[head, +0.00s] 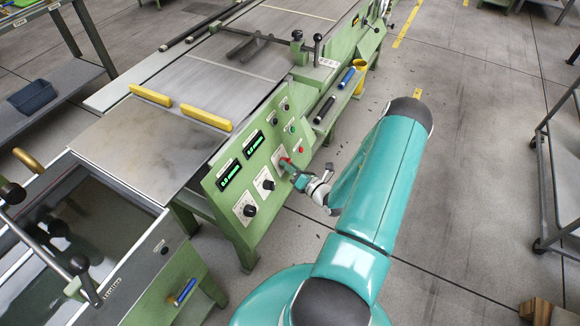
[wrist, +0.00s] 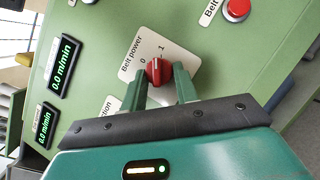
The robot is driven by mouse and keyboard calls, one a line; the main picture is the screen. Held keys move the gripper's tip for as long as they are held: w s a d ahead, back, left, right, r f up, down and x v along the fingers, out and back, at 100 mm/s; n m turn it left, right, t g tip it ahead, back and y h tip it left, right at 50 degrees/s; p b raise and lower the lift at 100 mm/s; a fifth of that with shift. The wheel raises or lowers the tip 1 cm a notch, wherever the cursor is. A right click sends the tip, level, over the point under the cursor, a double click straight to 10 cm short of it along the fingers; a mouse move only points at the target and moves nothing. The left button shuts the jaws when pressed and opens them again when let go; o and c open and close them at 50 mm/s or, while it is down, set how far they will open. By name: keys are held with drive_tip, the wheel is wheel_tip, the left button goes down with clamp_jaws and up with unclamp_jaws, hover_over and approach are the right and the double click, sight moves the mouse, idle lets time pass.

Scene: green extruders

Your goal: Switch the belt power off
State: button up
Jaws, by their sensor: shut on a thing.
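The belt power switch is a red rotary knob (wrist: 157,70) on a pale plate (wrist: 136,66) marked "Belt power", with 0 and 1 printed beside the knob. My gripper (wrist: 161,84) is shut on the knob, one green finger on each side. I cannot tell for sure which mark the knob points to. In the head view my gripper (head: 291,170) reaches the sloped green control panel (head: 226,196) from the right, and the red knob (head: 285,161) shows only as a small patch at its tip.
A round red button (wrist: 237,9) sits to the upper right of the knob. Two displays (wrist: 62,66) read 0.0 m/min. Black dials (head: 250,210) sit lower on the panel. Yellow bars (head: 206,117) lie on the machine bed. The floor on the right is mostly clear, with a cart (head: 556,170) at the edge.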

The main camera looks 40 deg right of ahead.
drive_tip(key=shift+n, duration=0.3)
drive_tip(key=n+y, duration=0.3)
drive_tip(key=n, duration=0.2)
drive_tip(key=n+y, duration=0.3)
drive_tip(key=n, duration=0.2)
drive_tip(key=d+n+y, duration=0.1)
drive_tip(key=n+y, duration=0.1)
drive_tip(key=n, duration=0.3)
drive_tip(key=shift+f+n+g+y, duration=0.15)
drive_tip(key=shift+n+g+y, duration=0.15)
drive_tip(key=shift+g+y, duration=0.1)
drive_tip(key=shift+d, duration=0.1)
drive_tip(key=o, duration=1)
drive_tip(key=shift+w, duration=0.1)
drive_tip(key=shift+c, duration=0.2)
drive_tip(key=v, duration=1.3)
drive_tip(key=shift+s+d, duration=0.25)
drive_tip(key=shift+s, duration=0.1)
